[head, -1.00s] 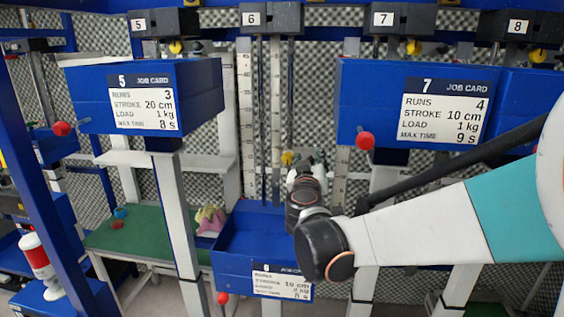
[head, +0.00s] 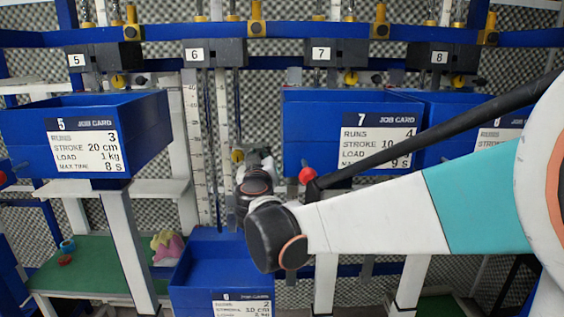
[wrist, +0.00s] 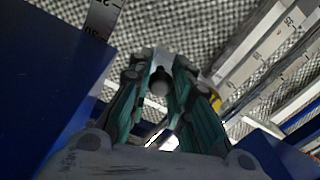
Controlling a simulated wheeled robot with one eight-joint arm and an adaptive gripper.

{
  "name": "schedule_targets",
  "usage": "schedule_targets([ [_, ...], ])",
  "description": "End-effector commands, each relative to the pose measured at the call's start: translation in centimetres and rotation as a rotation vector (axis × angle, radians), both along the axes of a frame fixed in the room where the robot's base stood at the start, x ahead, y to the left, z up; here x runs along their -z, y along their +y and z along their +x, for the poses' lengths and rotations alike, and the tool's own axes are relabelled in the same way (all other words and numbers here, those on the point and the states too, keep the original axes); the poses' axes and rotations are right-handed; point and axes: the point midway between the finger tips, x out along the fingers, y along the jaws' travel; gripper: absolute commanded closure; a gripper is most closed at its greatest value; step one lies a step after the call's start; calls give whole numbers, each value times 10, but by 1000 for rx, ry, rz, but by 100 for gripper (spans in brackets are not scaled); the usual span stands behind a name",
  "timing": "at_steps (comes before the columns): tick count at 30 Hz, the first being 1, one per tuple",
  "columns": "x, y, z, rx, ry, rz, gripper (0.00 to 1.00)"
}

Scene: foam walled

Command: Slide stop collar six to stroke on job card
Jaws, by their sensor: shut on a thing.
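Stop collar six shows as a small yellow knob (head: 238,155) on the rods of station 6, beside upright rulers (head: 196,140). Its yellow also shows in the wrist view (wrist: 215,98), partly behind the right finger. My gripper (head: 256,165) is at the collar, shut on it; my fingers and wrist hide most of the contact. In the wrist view my gripper (wrist: 160,85) has its green-sided fingers close together. The station 6 job card (head: 242,306) is on the low blue bin and cut off by the bottom edge; its stroke seems to read 10 cm.
The blue bin 6 (head: 200,265) is below my wrist. The gap between bins 5 and 7 is narrow.

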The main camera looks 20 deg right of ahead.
Motion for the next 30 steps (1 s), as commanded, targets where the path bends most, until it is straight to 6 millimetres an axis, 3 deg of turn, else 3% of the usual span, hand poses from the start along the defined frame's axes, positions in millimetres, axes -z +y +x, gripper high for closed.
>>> schedule_targets([
  [1,-15,0,-3,-1,0,-1,100],
  [5,-29,0,-3,-2,0,-1,100],
  [16,-30,0,-3,-2,0,0,100],
  [17,-30,0,-3,-2,0,0,79],
  [20,-30,0,-3,-2,0,0,59],
  [30,-30,1,-4,-2,0,0,59],
])
